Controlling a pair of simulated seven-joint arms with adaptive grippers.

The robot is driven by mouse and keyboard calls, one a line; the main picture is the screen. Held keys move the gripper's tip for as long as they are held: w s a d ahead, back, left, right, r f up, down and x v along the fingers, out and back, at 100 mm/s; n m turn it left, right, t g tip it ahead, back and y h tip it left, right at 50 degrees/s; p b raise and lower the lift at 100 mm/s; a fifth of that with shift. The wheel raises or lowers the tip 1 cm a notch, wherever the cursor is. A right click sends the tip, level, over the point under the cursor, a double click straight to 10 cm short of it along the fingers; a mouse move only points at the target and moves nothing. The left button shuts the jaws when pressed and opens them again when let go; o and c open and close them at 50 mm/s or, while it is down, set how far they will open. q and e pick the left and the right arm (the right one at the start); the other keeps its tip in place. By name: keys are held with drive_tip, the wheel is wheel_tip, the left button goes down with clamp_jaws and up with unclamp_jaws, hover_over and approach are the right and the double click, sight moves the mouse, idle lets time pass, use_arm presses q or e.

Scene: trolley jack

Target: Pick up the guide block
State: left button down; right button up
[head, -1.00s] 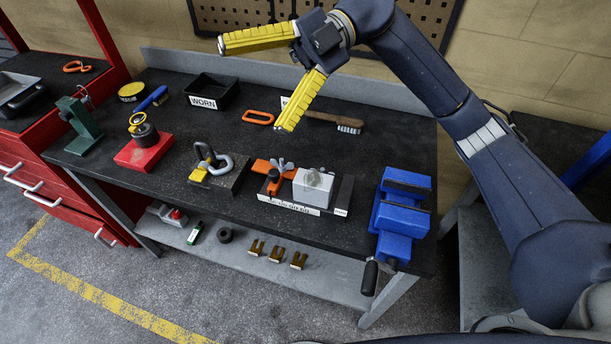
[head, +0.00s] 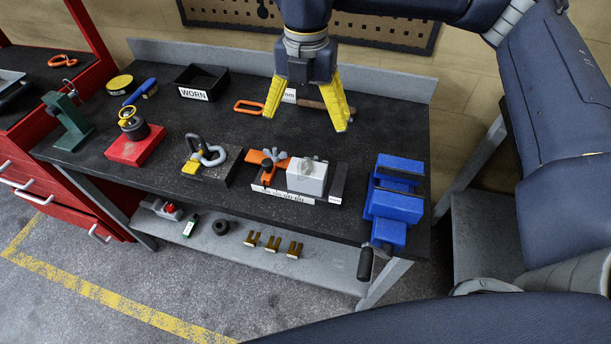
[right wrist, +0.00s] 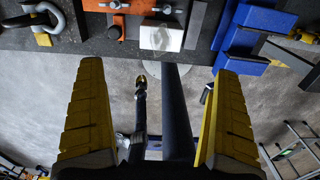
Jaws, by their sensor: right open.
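A pale grey block (head: 307,178), which I take to be the guide block, sits in a fixture on the dark bench, beside an orange clamp (head: 268,162). The block also shows in the right wrist view (right wrist: 161,36), beyond the fingertips and between their lines. My right gripper (head: 306,118) is open and empty, with yellow fingers pointing down. In the head view it hangs above the bench, above the block in the picture and apart from it. Its two fingers frame the right wrist view (right wrist: 160,70). My left gripper is not in view.
A blue vise (head: 395,195) stands right of the fixture. A shackle (head: 205,152) and a red block (head: 135,146) are to the left. A black WORN bin (head: 203,82), an orange ring (head: 249,107) and a partly hidden brush (head: 312,104) lie behind. A lower shelf (head: 330,272) holds small parts.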

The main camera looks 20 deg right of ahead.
approach(307, 167)
wheel_tip(307, 167, down, 5)
drive_tip(key=shift+a+f, duration=0.1)
drive_tip(key=shift+a, duration=0.05)
drive_tip(key=shift+s+f, duration=0.1)
drive_tip(key=shift+f, duration=2.55)
drive_tip(key=c, duration=1.5)
drive_tip(key=shift+r, duration=0.1)
drive_tip(key=shift+c, duration=0.2)
